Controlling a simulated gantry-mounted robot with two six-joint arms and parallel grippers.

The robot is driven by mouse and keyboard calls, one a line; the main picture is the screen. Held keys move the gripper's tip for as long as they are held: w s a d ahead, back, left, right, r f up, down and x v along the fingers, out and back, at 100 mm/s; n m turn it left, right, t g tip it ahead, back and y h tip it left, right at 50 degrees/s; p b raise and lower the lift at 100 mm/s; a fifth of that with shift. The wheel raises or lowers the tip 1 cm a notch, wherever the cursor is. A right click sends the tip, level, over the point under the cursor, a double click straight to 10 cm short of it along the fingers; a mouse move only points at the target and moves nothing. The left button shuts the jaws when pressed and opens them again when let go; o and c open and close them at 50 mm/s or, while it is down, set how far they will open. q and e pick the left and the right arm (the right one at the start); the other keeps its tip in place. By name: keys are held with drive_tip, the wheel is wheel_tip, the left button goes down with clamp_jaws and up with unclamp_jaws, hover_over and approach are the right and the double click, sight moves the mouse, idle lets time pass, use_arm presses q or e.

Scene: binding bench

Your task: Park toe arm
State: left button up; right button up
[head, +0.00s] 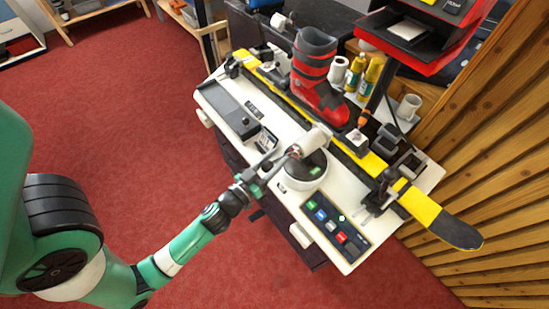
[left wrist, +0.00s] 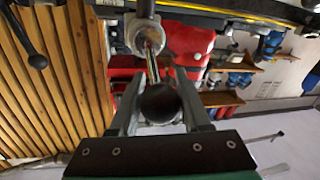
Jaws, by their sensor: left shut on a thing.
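The toe arm is a metal rod with a black ball knob (left wrist: 160,103) at its end. In the head view its grey cylindrical head (head: 311,142) sits above a round black-and-white base (head: 303,172) on the bench. My left gripper (head: 262,178) comes in from the lower left, at the bench's near edge. In the left wrist view my left gripper (left wrist: 158,92) has one finger on each side of the knob and is shut on it. The rod runs from the knob up to a metal collar. My right gripper is not in view.
A button panel (head: 336,228) lies right of the base. Bottles (head: 369,76) and a mug (head: 408,107) stand behind. Open red floor lies left.

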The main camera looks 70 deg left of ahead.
use_arm(q)
clamp_jaws()
idle(1.0)
